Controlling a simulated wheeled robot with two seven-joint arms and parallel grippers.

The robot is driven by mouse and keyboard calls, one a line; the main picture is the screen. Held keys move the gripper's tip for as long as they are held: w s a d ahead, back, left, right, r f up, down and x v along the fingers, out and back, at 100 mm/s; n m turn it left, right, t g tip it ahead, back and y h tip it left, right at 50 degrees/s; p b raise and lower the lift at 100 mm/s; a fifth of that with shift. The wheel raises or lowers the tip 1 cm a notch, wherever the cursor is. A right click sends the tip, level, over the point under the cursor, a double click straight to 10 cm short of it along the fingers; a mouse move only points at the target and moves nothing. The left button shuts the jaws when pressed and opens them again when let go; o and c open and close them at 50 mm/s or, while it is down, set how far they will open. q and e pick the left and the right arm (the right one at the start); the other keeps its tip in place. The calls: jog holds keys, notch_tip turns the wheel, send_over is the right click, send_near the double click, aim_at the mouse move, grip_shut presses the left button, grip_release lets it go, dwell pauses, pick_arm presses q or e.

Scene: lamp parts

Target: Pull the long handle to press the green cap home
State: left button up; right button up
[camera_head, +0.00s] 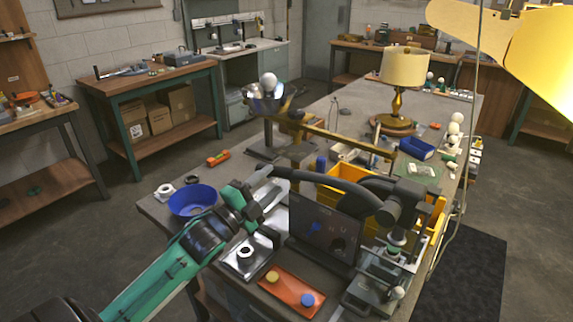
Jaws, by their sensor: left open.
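A black press (402,205) stands at the front right of the workbench. Its long dark handle (325,182) reaches left from the press head, above a dark panel. Under the head are a pale round piece and a clear base (385,272); a green cap cannot be made out for certain there. My left gripper (270,213) comes in on the green arm from the lower left. It is open, its fingers pointing right, close to the handle's left end. Whether it touches the handle cannot be told. My right gripper is not in view.
A blue bowl (193,200) sits left of my left gripper. An orange tray (292,291) with yellow and blue discs lies in front. A dark panel (325,235) and a yellow bin (345,188) crowd the middle. A brass lamp (403,72) stands farther back.

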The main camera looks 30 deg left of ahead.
aim_at(277, 176)
pick_arm(q)
jog(key=p+x, duration=0.1)
jog(key=x, duration=0.4)
jog(key=shift+w+r, duration=0.15)
jog(key=shift+w, duration=0.1)
jog(key=shift+w+d, duration=0.1)
jog(key=shift+w, duration=0.5)
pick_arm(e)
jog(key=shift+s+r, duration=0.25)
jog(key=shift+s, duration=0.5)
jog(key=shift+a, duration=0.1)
pick_arm(q)
jog(key=c, duration=1)
grip_shut()
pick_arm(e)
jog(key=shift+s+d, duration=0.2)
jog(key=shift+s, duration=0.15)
